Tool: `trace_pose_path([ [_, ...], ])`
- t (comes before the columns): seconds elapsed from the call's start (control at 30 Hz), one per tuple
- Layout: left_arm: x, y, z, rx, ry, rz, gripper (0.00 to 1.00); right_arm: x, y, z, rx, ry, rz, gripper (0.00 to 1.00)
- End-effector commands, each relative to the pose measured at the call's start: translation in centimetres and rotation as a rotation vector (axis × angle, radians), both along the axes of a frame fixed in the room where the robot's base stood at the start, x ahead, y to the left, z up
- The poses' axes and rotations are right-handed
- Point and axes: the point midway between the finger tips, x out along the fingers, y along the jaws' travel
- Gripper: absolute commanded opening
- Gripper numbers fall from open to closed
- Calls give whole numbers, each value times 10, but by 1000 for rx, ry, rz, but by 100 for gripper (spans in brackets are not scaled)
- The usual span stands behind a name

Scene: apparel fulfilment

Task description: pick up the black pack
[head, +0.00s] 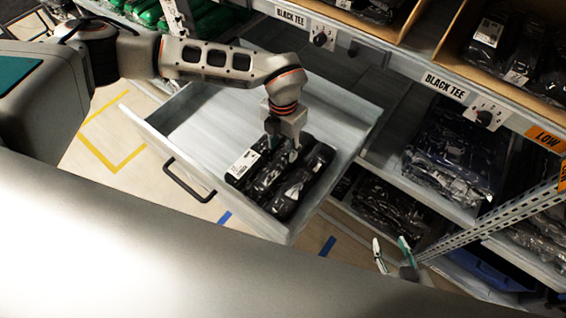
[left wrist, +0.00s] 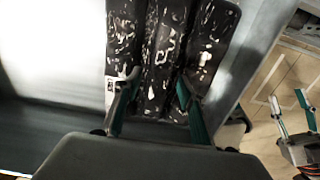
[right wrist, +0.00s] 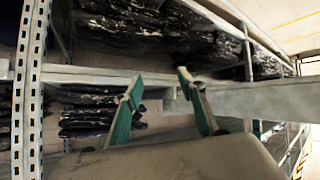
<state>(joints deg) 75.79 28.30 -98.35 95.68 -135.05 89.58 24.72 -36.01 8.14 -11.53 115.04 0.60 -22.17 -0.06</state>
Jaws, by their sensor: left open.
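Three black packs in clear wrap lie side by side in an open pale drawer (head: 205,122): a left one with a white label (head: 243,165), a middle one (head: 268,177) and a right one (head: 301,183). My left gripper (head: 282,150) points down over the packs, open. In the left wrist view its fingers (left wrist: 157,88) are spread around the middle pack (left wrist: 160,50), their tips close to it; I cannot tell if they touch. My right gripper (head: 390,246) is open and empty, low at the right, outside the drawer. It also shows in the right wrist view (right wrist: 158,82).
The drawer's front wall and handle (head: 187,183) face the floor. Shelves with dark packs (head: 455,160) stand at the right, behind a perforated metal post (head: 490,222). Bins (head: 350,15) labelled BLACK TEE sit above. The drawer's left part is bare.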

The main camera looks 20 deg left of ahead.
Motion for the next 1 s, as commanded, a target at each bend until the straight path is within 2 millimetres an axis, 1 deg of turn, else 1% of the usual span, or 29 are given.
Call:
trace_pose_path([
  [0.17,-6,-1,-16,-1,4,0,40,-6,-3,-6,-5,12,-1,40],
  [0.3,-11,-1,-37,-1,5,0,40,-10,-3,-11,-6,20,-1,40],
  [0.4,-10,-1,-50,-3,4,1,40,-10,-3,-13,-9,20,1,40],
  [0.5,-10,-1,-53,-2,2,0,40,-8,-2,-11,-10,16,0,40],
  [0.67,-9,-1,-52,-3,1,0,40,0,-2,-5,-8,-1,1,40],
  [0.77,-9,-1,-52,-3,1,0,17,4,-2,-1,-7,-10,1,40],
  [0.8,-9,-1,-52,-3,1,0,6,5,-2,0,-7,-12,0,40],
  [1.0,-9,-1,-52,-3,1,0,5,5,-1,-1,-5,-10,0,40],
])
